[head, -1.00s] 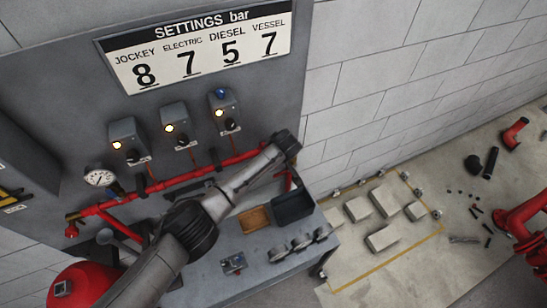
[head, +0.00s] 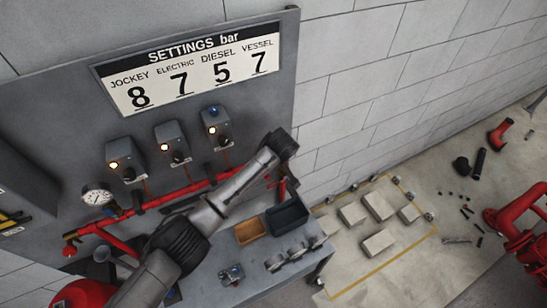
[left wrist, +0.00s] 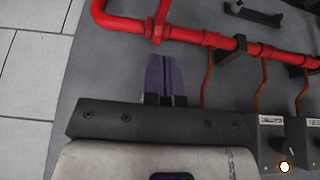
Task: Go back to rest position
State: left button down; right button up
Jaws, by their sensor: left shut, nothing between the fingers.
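My left arm comes in from the lower left in the head view and passes in front of the grey panel (head: 75,150). My left gripper (left wrist: 166,77) shows in the left wrist view as purple fingers closed together, with nothing between them. In that view its tips appear just below the red pipe (left wrist: 190,36), over bare panel. Whether they touch the panel cannot be told. In the head view the fingers cannot be made out clearly. My right gripper is in neither view.
Three switch boxes with lit yellow lamps, such as the right one (head: 216,125), sit above the pipe beside a gauge (head: 96,197). Below is a grey bench (head: 205,262) with an orange tray (head: 250,232) and a black bin (head: 287,217). Pale blocks (head: 378,205) lie on the floor.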

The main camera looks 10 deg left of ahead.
pick_arm(q)
jog(key=s+d+r+m+t+h, duration=0.1)
jog(key=d+r+m+t+h, duration=0.15)
jog(key=r+m, duration=0.5)
jog(key=s+d+r+m+t+h, duration=0.1)
jog(key=s+d+r+m+t, duration=0.2)
jog(key=r, duration=0.8)
jog(key=s+a+r+m+t+h, duration=0.1)
jog(key=s+a+r+m+t, duration=0.1)
jog(key=s+a+r+m, duration=0.3)
jog(key=s+a+f+n+g+p, duration=0.1)
jog(key=s+a+f+n, duration=0.2)
jog(key=s+a+f, duration=0.4)
jog(key=s+a+f+n+p, duration=0.1)
jog(key=s+a+f+n, duration=0.3)
jog(key=s, duration=0.5)
jog(key=s+a+f+g+y+p, duration=0.1)
jog(key=s+a+f+g, duration=0.2)
jog(key=s+f, duration=1.4)
jog(key=s+g, duration=0.3)
jog(key=g, duration=0.1)
jog(key=shift+s, duration=0.4)
jog(key=shift+f+y, duration=0.1)
jog(key=shift+y, duration=0.15)
